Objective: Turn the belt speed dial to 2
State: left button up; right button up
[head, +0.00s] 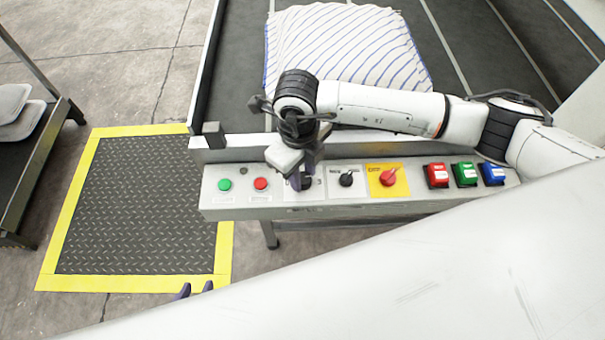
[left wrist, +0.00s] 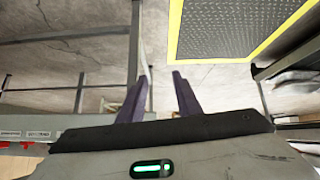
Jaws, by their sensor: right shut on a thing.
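The control panel (head: 240,200) runs along the front of the belt. A white plate with a number 3 at its right side carries the belt speed dial (head: 307,183), a dark knob mostly hidden by my right gripper. My right gripper (head: 306,176) points down over that plate and is shut on the dial. The dial's pointer cannot be read. My left gripper (head: 195,288) shows only its dark fingertips near the bottom of the head view. In the left wrist view its fingers (left wrist: 158,95) are apart with nothing between them.
A second black knob (head: 346,180), a red knob on yellow (head: 388,177), green (head: 225,185) and red (head: 261,184) buttons and several coloured switches (head: 464,174) share the panel. A striped pillow (head: 345,45) lies on the belt (head: 455,40). A floor mat (head: 140,210) is at left.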

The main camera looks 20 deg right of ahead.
jog(key=shift+f+n+b, duration=0.2)
jog(key=shift+n+b, duration=0.55)
jog(key=shift+n, duration=0.15)
jog(key=n+b, duration=0.2)
jog(key=shift+n, duration=0.4)
jog(key=n+b, duration=0.2)
jog(key=shift+b, duration=0.35)
jog(key=shift+d+n+b, duration=0.1)
jog(key=shift+n+b, duration=0.45)
jog(key=shift+n, duration=0.15)
jog(key=shift+r+n+b, duration=0.1)
jog(key=shift+n+b, duration=0.2)
jog(key=shift+n, duration=0.1)
pick_arm(q)
jog(key=f, duration=0.2)
jog(key=d+f, duration=0.1)
jog(key=f, duration=0.2)
jog(key=shift+w+d+f, duration=0.3)
jog(key=shift+d, duration=0.1)
pick_arm(e)
jog(key=shift+r+n, duration=0.1)
jog(key=shift+n, duration=0.2)
pick_arm(q)
jog(key=shift+r, duration=0.1)
